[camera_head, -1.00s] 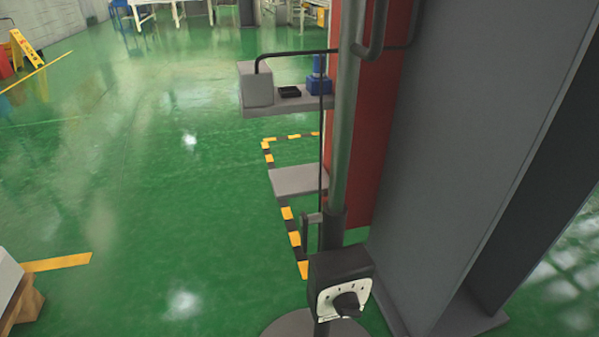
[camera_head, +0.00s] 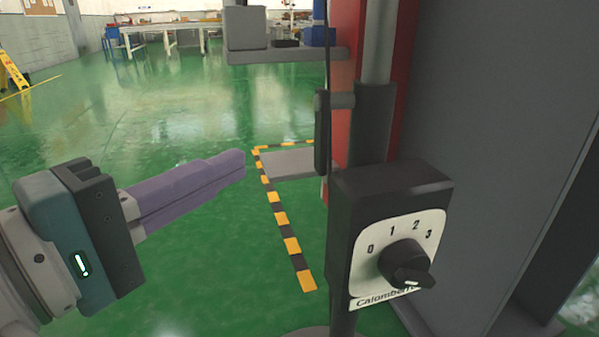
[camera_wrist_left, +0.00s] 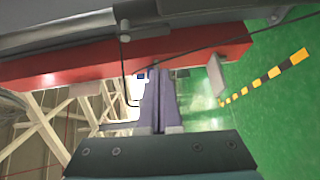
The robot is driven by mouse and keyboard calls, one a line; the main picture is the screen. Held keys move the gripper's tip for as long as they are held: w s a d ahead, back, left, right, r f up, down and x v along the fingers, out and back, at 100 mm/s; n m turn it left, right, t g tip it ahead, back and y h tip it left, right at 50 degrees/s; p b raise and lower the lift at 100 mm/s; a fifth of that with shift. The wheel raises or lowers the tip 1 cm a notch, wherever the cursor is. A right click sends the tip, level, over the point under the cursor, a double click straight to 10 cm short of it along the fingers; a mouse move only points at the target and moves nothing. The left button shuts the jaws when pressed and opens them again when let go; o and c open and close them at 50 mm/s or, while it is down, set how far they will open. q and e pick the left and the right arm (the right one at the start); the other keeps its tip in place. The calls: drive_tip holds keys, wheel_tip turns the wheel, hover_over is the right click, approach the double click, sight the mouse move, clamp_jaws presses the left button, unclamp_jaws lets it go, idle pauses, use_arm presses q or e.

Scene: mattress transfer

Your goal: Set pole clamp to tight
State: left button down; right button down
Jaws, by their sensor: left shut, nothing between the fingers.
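The pole clamp shows in the head view as a dark collar (camera_head: 372,120) on the grey pole (camera_head: 378,40), with a dark lever (camera_head: 322,135) on its left side. The lever hangs roughly upright from a short grey pin. My left gripper (camera_head: 243,165) comes in from the left with its purple fingers shut and empty. In the picture its tips are left of the lever and apart from it. In the left wrist view the shut fingers (camera_wrist_left: 156,75) point towards a red beam. My right gripper is out of view.
A black box with a dial knob (camera_head: 405,262) numbered 0 to 3 sits on the pole below the clamp. A red column (camera_head: 345,60) and large grey panel (camera_head: 490,130) stand behind and right. A grey shelf (camera_head: 290,57) is behind. Green floor on the left is open.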

sight(321, 133)
use_arm(q)
drive_tip(key=shift+w+a+f+n, duration=0.1)
drive_tip(key=shift+w+a+n, duration=0.1)
drive_tip(key=shift+w+n, duration=0.15)
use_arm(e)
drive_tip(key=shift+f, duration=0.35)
use_arm(q)
drive_tip(key=shift+d, duration=0.1)
